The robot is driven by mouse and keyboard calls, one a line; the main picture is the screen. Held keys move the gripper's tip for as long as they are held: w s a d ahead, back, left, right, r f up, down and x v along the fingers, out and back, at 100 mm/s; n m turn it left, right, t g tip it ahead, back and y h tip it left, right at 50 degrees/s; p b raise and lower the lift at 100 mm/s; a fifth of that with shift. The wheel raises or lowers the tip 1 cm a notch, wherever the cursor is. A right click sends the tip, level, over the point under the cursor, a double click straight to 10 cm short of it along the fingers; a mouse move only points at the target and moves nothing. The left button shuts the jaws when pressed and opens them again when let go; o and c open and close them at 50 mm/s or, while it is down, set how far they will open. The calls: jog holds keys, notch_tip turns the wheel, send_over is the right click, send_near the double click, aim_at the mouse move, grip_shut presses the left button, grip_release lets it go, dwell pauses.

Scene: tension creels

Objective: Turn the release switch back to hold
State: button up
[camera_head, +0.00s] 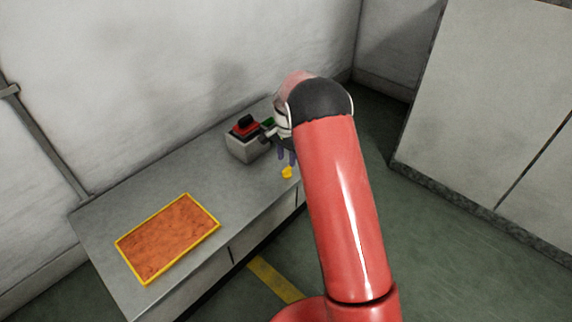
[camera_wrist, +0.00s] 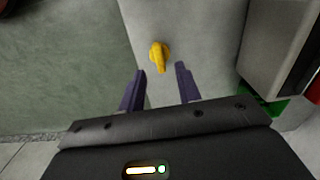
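A small yellow knob (camera_head: 287,172), which looks like the release switch, sits on the grey bench near its front edge. In the wrist view the yellow knob (camera_wrist: 158,53) has a rounded head and a narrow part pointing toward my gripper. My gripper (camera_head: 286,155) is over the bench beside the knob. In the wrist view my gripper (camera_wrist: 160,76) has its two purple fingers apart with nothing between them. The knob lies just beyond the fingertips, roughly centred between them. I cannot read any hold or release marking.
A grey box (camera_head: 245,147) with a red and black top stands behind and left of my gripper. A green part (camera_head: 267,122) is beside it. An orange tray (camera_head: 168,238) with a yellow rim lies on the bench's left. The bench between tray and box is clear.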

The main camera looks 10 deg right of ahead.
aim_at(287, 168)
notch_tip(287, 168, down, 5)
jog(key=shift+r+b, duration=0.1)
jog(key=shift+b, duration=0.2)
jog(key=shift+c, duration=0.2)
grip_shut()
